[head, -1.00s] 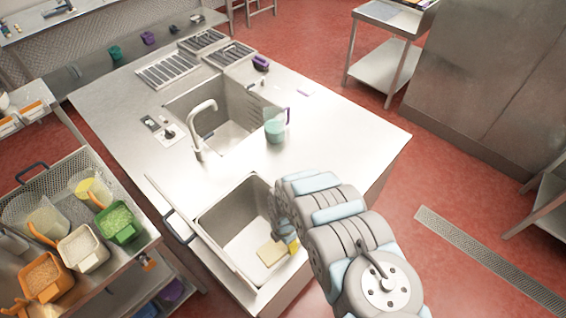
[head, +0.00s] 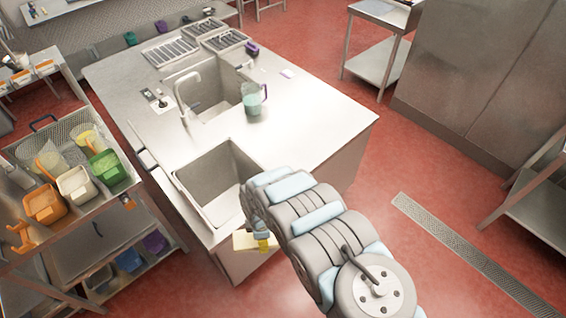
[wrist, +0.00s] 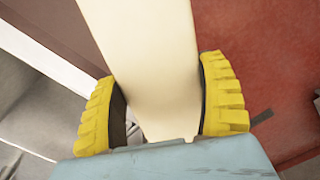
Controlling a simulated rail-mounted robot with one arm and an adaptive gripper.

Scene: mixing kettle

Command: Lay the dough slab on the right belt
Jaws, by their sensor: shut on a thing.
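The dough slab (head: 243,241) is a flat pale-cream piece. In the head view it shows in front of the near edge of the steel counter (head: 320,125), just below the near basin. My gripper (head: 262,241) is shut on it, mostly hidden behind my arm. In the wrist view the slab (wrist: 150,65) runs up the middle between the two yellow ribbed fingers (wrist: 158,105). I see no belt in either view.
The near basin (head: 190,195) looks empty where it shows. A second basin with a tap (head: 182,95) and a green jug (head: 253,110) are farther back. A rack of food tubs (head: 75,185) stands left. Red floor (head: 440,255) is open to the right.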

